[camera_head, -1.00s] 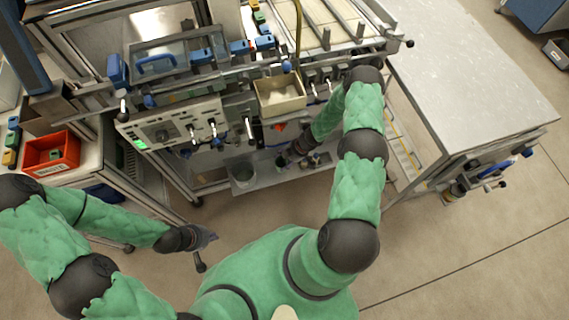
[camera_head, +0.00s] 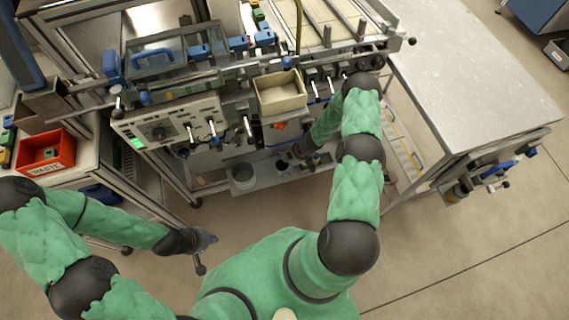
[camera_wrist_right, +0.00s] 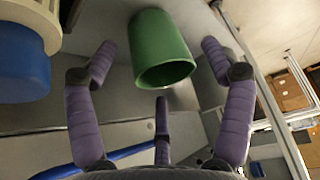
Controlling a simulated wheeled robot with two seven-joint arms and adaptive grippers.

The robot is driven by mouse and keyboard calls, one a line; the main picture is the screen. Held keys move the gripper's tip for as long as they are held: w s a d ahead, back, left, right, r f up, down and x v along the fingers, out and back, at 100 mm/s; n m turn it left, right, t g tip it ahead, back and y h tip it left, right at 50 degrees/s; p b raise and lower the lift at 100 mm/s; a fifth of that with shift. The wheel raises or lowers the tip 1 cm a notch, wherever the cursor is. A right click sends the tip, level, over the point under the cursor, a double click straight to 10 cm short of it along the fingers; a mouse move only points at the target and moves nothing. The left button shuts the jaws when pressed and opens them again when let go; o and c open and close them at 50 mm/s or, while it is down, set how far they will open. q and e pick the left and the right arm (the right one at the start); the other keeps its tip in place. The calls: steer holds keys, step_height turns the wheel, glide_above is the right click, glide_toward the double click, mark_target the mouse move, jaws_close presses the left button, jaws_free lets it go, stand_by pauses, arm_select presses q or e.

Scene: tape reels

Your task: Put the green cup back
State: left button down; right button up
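The green cup (camera_wrist_right: 162,50) is in the upper middle of the right wrist view, with its open rim toward the camera. My right gripper (camera_wrist_right: 159,62) is open, with a finger on each side of the cup and visible gaps between them. A third finger (camera_wrist_right: 161,125) is below the cup in that view. In the head view my right gripper (camera_head: 290,158) reaches low under the machine front and is small and partly hidden by the arm. My left gripper (camera_head: 205,242) hangs over the floor at the lower left, away from the cup; its finger opening is unclear.
A blue round object with a cream rim (camera_wrist_right: 22,68) is left of the cup. A beige bin (camera_head: 281,95) hangs above. A red waste bin (camera_head: 46,153) stands at the left.

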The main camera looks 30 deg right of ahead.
steer(key=shift+r, duration=0.2)
steer(key=p+v, duration=0.5)
steer(key=v, duration=0.6)
steer(key=shift+d+r, duration=0.25)
steer(key=shift+r, duration=0.05)
steer(key=shift+s, duration=0.15)
